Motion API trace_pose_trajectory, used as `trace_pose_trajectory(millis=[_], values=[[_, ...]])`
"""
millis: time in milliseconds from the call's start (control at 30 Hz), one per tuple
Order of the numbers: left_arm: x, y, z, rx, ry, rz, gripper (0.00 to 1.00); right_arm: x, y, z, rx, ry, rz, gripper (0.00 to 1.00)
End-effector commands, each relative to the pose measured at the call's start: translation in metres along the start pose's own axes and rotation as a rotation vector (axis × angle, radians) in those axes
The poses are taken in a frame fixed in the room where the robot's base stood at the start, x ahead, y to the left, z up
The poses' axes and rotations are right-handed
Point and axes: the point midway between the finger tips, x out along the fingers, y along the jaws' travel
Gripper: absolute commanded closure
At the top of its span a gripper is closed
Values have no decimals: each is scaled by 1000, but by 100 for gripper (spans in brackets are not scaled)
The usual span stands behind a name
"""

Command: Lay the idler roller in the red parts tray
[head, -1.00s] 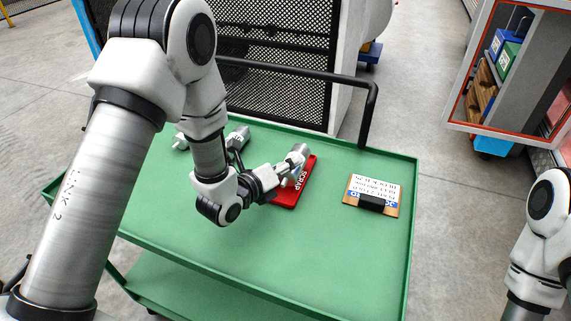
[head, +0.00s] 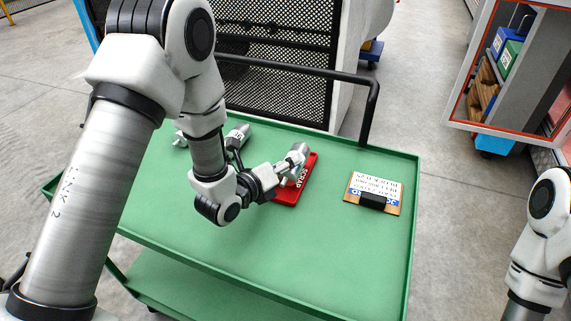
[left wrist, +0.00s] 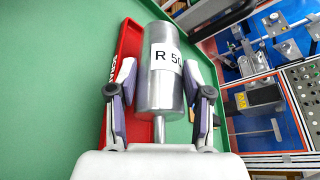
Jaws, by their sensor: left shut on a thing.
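The idler roller (left wrist: 160,80), a silver cylinder with a thin shaft and a white label starting "R 5", fills the middle of the left wrist view. It also shows in the head view (head: 300,150). My left gripper (head: 288,168) is shut on it, with one finger on each side. The red parts tray (head: 309,178), marked SCRAP, lies on the green cart top. The roller is over the tray's left, far part in the head view; I cannot tell whether it touches the tray. The roller and gripper hide part of the tray. My right gripper is out of view.
Another labelled grey cylinder (head: 238,134) stands or lies behind my left arm, partly hidden. A clipboard (head: 373,193) lies right of the tray. The green cart (head: 270,245) has a raised rim and a black rail (head: 300,72). Its front area is clear.

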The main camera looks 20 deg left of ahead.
Motion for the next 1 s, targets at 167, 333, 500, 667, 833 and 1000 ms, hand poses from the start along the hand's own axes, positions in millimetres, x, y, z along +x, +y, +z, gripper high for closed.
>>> trace_pose_trajectory(millis=[167,333,500,667,833,1000], values=[[0,0,1,0,-1,-1,100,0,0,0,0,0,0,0],[0,0,0,0,-1,-1,100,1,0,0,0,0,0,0],[1,2,-2,0,-1,-1,100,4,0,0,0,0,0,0],[2,4,-3,0,-1,-1,100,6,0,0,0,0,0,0],[2,5,-5,0,-1,-1,100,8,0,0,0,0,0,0],[3,7,-6,0,-1,-1,100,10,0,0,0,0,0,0]])
